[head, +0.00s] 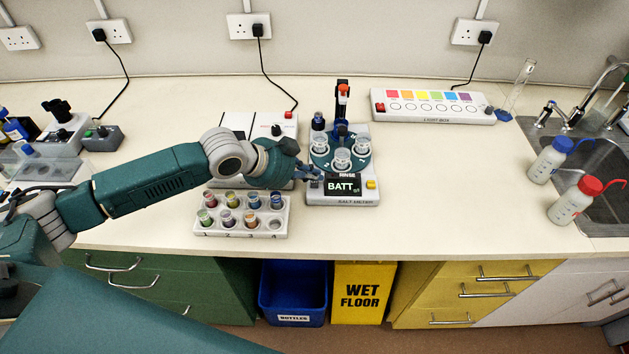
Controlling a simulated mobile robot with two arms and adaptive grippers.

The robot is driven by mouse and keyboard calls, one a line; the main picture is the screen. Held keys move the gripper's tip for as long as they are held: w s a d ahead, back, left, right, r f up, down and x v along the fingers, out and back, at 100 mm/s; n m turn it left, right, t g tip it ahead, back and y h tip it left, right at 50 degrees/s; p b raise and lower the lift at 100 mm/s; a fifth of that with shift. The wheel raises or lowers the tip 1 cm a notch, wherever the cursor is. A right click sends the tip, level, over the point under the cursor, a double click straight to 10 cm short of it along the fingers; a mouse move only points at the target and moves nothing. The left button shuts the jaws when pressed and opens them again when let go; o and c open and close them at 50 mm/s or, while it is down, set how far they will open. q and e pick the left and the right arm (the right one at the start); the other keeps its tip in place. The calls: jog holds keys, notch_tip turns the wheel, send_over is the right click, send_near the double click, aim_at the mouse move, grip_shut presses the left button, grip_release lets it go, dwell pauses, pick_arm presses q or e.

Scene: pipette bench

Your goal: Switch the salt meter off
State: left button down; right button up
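The salt meter (342,198) stands on the middle of the bench. Its dark display (344,187) shows "BATT" in white letters. A yellow button (371,184) is to the right of the display. Behind the display, a round teal carousel (324,157) holds clear cups, with a "RINSE" label in front. My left gripper (314,173) is at the meter's left side, close to the display's upper left corner. It hides that part of the meter, and its fingers are too small to tell open from shut. My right gripper is not in view.
A rack (241,230) of coloured vials stands in front of my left wrist. A white device (262,122) with a red switch is behind my arm. The light box (432,106) is at the back right. Two wash bottles stand by the sink (600,190). Bench right of the meter is clear.

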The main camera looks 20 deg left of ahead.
aim_at(313, 184)
pick_arm(q)
jog(key=shift+f, duration=0.45)
jog(key=shift+r, duration=0.1)
jog(key=shift+r+p, duration=0.85)
jog(key=shift+p, duration=0.05)
jog(key=shift+r, duration=0.1)
notch_tip(313, 184, up, 6)
jog(key=p, duration=0.5)
jog(key=shift+p, duration=0.3)
jog(key=shift+f, duration=0.2)
